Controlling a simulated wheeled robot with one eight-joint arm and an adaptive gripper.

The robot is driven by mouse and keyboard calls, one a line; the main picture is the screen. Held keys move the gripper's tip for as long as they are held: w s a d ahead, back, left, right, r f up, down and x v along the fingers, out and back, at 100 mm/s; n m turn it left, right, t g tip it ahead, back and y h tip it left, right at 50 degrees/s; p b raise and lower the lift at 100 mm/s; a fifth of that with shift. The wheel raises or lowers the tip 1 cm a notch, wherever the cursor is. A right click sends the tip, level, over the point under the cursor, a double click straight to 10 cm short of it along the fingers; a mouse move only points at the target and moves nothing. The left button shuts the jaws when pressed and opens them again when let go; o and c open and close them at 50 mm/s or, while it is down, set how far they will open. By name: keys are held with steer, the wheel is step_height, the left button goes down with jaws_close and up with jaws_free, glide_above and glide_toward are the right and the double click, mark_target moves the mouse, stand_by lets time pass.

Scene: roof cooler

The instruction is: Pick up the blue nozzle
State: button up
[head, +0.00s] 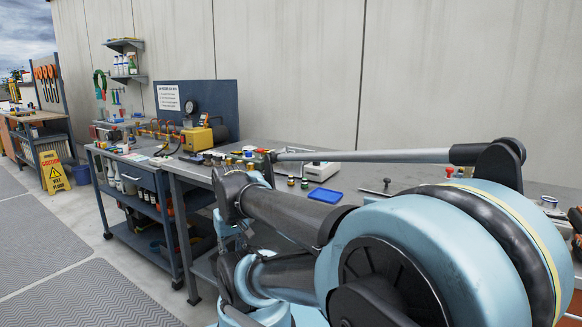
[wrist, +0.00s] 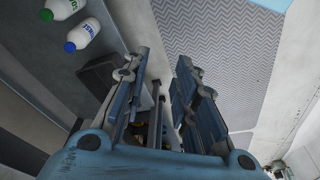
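I cannot make out a blue nozzle for certain in either view. Several small fittings (head: 240,157) with coloured parts stand on the grey workbench (head: 350,180) in the head view, too small to tell apart, and my arm hides part of the bench. My gripper (wrist: 164,62) shows in the wrist view with its two fingers apart and nothing seen between the tips. The floor shows beyond them. In the head view my gripper is not clearly visible behind my arm links.
A blue tray (head: 325,195) lies on the bench beside a white scale-like device (head: 321,171). A blue trolley (head: 140,205) stands to the left, then a yellow wet-floor sign (head: 55,172). White bottles (wrist: 83,35) show near my gripper in the wrist view.

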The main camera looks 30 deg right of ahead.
steer(key=w+d+r+m+y, duration=0.1)
steer(key=w+d+r+m, duration=0.4)
steer(key=w+r+m, duration=0.35)
steer(key=w+d+r+m, duration=0.6)
steer(key=w+r+m, duration=0.1)
steer(key=r, duration=0.3)
steer(key=w+d+r+m+t, duration=0.1)
steer(key=w+d+r+m, duration=0.25)
steer(key=d+m, duration=0.4)
steer(key=w+d+r+m, duration=0.2)
steer(key=d+r+m, duration=0.25)
steer(key=d, duration=0.65)
steer(key=w+d+r+m+t, duration=0.1)
steer(key=w+d+r+m, duration=0.3)
steer(key=d, duration=0.5)
steer(key=shift+m, duration=0.65)
steer(key=x, duration=1.5)
steer(key=shift+a+f, duration=0.4)
jaws_close()
